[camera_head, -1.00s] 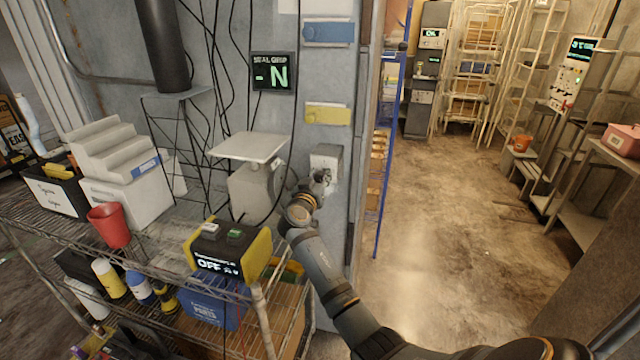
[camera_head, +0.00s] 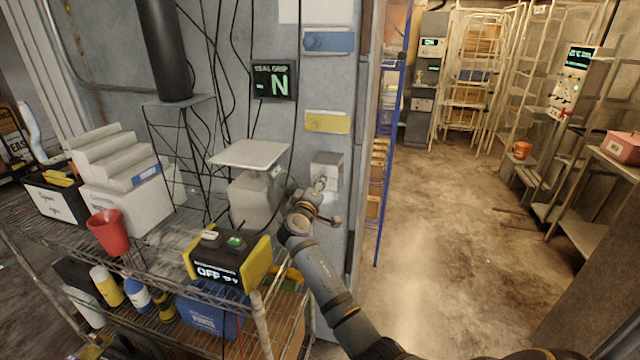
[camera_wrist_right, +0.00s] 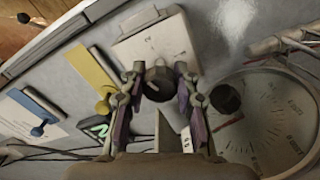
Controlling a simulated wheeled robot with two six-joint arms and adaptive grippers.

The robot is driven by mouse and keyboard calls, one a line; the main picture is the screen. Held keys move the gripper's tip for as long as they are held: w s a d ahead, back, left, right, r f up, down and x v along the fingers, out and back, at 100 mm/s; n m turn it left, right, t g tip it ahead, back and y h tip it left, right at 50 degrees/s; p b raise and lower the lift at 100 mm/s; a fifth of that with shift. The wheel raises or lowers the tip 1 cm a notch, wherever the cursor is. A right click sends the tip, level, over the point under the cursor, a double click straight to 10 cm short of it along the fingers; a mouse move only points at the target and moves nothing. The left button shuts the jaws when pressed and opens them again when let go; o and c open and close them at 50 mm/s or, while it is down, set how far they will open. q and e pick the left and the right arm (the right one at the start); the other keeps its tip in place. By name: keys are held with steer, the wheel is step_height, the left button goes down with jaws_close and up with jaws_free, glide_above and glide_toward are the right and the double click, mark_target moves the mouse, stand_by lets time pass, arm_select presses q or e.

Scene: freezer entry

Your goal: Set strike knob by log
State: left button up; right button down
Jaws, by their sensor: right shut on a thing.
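The dark strike knob (camera_wrist_right: 158,84) sits on a pale square plate (camera_wrist_right: 155,45) in the right wrist view. In the head view this is the grey-white box (camera_head: 327,168) on the door post. My right gripper (camera_head: 320,185) is at the front of that box. In the right wrist view its two fingers (camera_wrist_right: 159,88) stand on either side of the knob and close on it. The small marks on the plate are too blurred to read. I cannot pick out the log for certain. My left gripper is not in view.
A scale (camera_head: 250,153) with a round dial (camera_wrist_right: 262,118) stands close beside the box. A display (camera_head: 273,80) reads "SEAL GRIP - N". Yellow (camera_head: 328,122) and blue (camera_head: 328,41) plates are above the box. A wire shelf (camera_head: 150,262) fills the left; the floor (camera_head: 440,230) is open on the right.

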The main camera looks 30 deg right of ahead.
steer(key=n+p, duration=0.1)
steer(key=n, duration=0.2)
steer(key=shift+n, duration=0.4)
steer(key=n+p, duration=0.2)
steer(key=n, duration=0.1)
steer(key=shift+n, duration=0.3)
steer(key=n+p, duration=0.3)
steer(key=n, duration=0.2)
steer(key=shift+f+n+p, duration=0.15)
steer(key=shift+n+p, duration=0.35)
steer(key=shift+n, duration=0.6)
steer(key=c, duration=1.1)
jaws_free()
steer(key=shift+o, duration=0.6)
